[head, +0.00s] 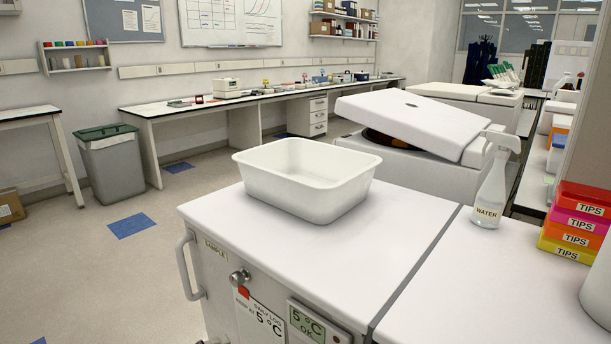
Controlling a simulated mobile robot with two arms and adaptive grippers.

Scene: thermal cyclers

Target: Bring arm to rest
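Neither of my grippers nor my arms shows clearly in the head view. A white rectangular tub (306,184) stands upright on the white top of a low sample fridge (400,232). The part of its inside that I see is empty. A clear spray bottle labelled WATER (491,196) stands upright to the right of the tub, past the seam in the top.
Stacked TIPS boxes (575,222) stand at the right edge. Behind the fridge, a machine has a tilted white lid (412,122). The fridge handle (187,264) sticks out at left. A grey bin (112,165) stands on open floor.

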